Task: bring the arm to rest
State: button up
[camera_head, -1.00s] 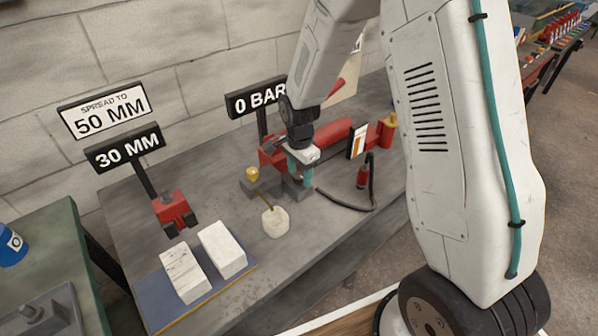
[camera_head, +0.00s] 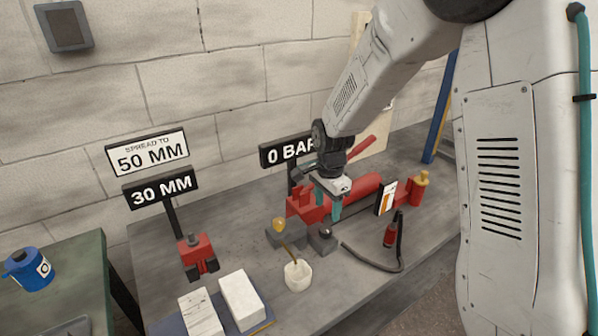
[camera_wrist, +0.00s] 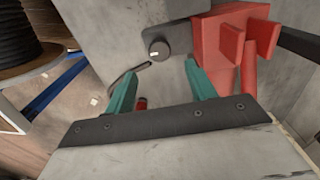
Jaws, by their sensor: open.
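My gripper (camera_head: 328,212) hangs from my arm above the grey bench (camera_head: 225,235), close in front of the red hydraulic pump (camera_head: 360,190). In the wrist view my gripper (camera_wrist: 162,85) shows two teal fingers set well apart with nothing between them. A grey block with a round knob (camera_wrist: 160,50) and a red bracket (camera_wrist: 245,30) lie beyond the fingertips. In the head view the fingers partly cover the pump's near end, so I cannot tell whether they touch anything there.
A white cup (camera_head: 298,275) with a yellow-ended stick stands left of my gripper. A red spreader (camera_head: 197,255) sits under the "30 MM" sign (camera_head: 160,190). Two white blocks (camera_head: 241,298) lie in front. A black hose (camera_head: 375,262) curves at right; the wall is behind.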

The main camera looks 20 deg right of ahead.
jog(key=shift+s+n, duration=0.15)
jog(key=shift+n, duration=0.25)
jog(key=s+d+r+n, duration=0.1)
jog(key=s+r+n, duration=0.6)
jog(key=s, duration=0.8)
jog(key=s+d+r+n+t, duration=0.1)
jog(key=s+r+n, duration=0.5)
jog(key=s+r, duration=0.7)
jog(key=shift+s+d+r+n, duration=0.3)
jog(key=shift+s+d+n, duration=0.15)
jog(key=shift+s, duration=0.65)
